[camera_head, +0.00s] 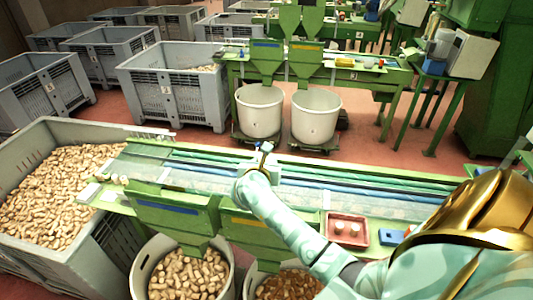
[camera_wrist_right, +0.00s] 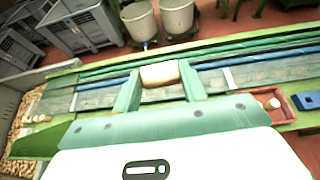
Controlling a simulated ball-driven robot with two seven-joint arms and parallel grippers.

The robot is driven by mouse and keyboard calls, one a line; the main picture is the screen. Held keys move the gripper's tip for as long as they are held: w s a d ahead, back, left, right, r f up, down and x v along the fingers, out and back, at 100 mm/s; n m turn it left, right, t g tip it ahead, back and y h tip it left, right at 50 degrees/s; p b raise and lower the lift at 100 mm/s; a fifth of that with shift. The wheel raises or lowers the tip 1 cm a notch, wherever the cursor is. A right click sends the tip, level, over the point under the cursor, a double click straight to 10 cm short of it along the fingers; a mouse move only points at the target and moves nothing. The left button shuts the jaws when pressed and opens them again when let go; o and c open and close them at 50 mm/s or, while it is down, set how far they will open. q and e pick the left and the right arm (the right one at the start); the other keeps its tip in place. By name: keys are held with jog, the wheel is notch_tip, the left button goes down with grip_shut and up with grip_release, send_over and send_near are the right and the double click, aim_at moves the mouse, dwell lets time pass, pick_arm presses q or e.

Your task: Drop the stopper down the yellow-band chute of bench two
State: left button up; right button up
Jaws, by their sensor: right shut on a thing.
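My right gripper (camera_wrist_right: 160,86) is shut on a pale cork stopper (camera_wrist_right: 160,74), which shows between its two fingers in the wrist view. In the head view this gripper (camera_head: 265,150) is over the near bench (camera_head: 420,212), around its middle; the stopper is too small there to make out clearly. On the bench behind, the right-hand chute (camera_head: 305,62) has a yellowish band and the left-hand chute (camera_head: 265,62) a blue band. My left gripper is not in view.
The near bench has a blue-band chute (camera_head: 167,210) and another chute (camera_head: 240,225) partly behind my arm. A red tray (camera_head: 347,242) with stoppers lies to the right. White bins (camera_head: 316,115) stand under the far chutes. Red floor separates the benches. A grey crate (camera_head: 95,255) of corks stands left.

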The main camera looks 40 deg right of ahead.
notch_tip(320, 180, down, 7)
jog(key=b, duration=0.5)
jog(key=shift+s+d, duration=0.15)
jog(key=shift+s, duration=0.1)
jog(key=shift+r, duration=0.1)
jog(key=o, duration=1)
jog(key=shift+o, duration=0.2)
jog(key=p+v, duration=0.8)
jog(key=v, duration=0.8)
jog(key=shift+a, duration=0.3)
